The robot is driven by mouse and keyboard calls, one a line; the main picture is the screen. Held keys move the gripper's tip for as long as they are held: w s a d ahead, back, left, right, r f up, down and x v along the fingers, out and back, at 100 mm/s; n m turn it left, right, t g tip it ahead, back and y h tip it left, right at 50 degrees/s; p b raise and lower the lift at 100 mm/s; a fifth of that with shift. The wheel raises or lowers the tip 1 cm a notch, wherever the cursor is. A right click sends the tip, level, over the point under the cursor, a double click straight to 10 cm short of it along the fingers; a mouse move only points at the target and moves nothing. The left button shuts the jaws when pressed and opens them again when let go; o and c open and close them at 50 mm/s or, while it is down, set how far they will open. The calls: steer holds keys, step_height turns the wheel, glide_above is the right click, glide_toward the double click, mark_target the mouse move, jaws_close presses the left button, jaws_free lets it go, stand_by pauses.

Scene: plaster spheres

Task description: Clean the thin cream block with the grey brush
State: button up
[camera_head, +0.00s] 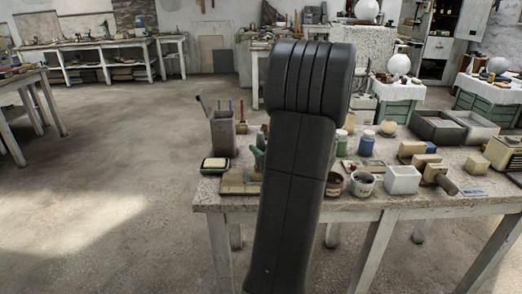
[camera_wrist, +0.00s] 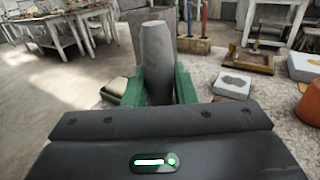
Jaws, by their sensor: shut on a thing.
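My gripper (camera_wrist: 158,88), with green fingers, is shut on a tapered grey thing that looks like the handle of the grey brush (camera_wrist: 157,58). It stands nearly upright between the fingers; its bristle end is hidden. In the head view my black arm covers the middle of the table, and only a bit of the green fingers (camera_head: 258,152) shows at its left. A thin pale block with a tan patch on top (camera_wrist: 236,83), perhaps the thin cream block, lies to the right of the gripper in the wrist view. I cannot make it out in the head view.
Right of my arm are jars (camera_head: 366,145), a white box (camera_head: 402,180), a brown pot (camera_head: 334,185) and several blocks. A brown tray (camera_wrist: 246,62) lies beyond the pale block.

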steer(key=shift+w+d+r, duration=0.1)
steer(key=shift+w+r, duration=0.35)
steer(key=shift+r, duration=0.1)
steer(key=shift+s+f, duration=0.3)
steer(key=shift+s+a+f+b, duration=0.2)
steer(key=shift+s+b, duration=0.15)
steer(key=shift+s+f, duration=0.1)
steer(key=shift+s, duration=0.7)
